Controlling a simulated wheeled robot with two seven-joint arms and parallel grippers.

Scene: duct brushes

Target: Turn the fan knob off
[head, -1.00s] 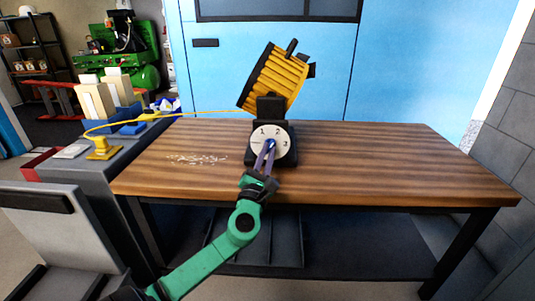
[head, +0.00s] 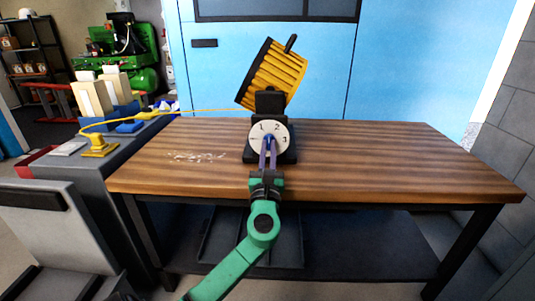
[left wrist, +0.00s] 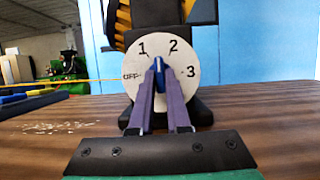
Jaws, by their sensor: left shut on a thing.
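The fan (head: 272,75) has a yellow, ribbed, tilted head on a black base near the middle of the wooden table. Its round white dial (head: 258,126) faces me, marked OFF, 1, 2 and 3. My left gripper (head: 268,147) has its purple fingers shut on the blue knob (left wrist: 158,66) at the dial's centre. In the left wrist view the fingers (left wrist: 160,88) pinch the knob from both sides. The visible knob tip points roughly upward, between 1 and 2; its lower part is hidden by the fingers. My right gripper is not in view.
The wooden table (head: 400,160) is clear right of the fan. Pale scraps (head: 198,157) lie on its left part. A yellow cord (head: 200,111) runs left to a yellow piece (head: 99,146) on a grey cabinet (head: 90,185). A blue wall (head: 410,70) stands behind.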

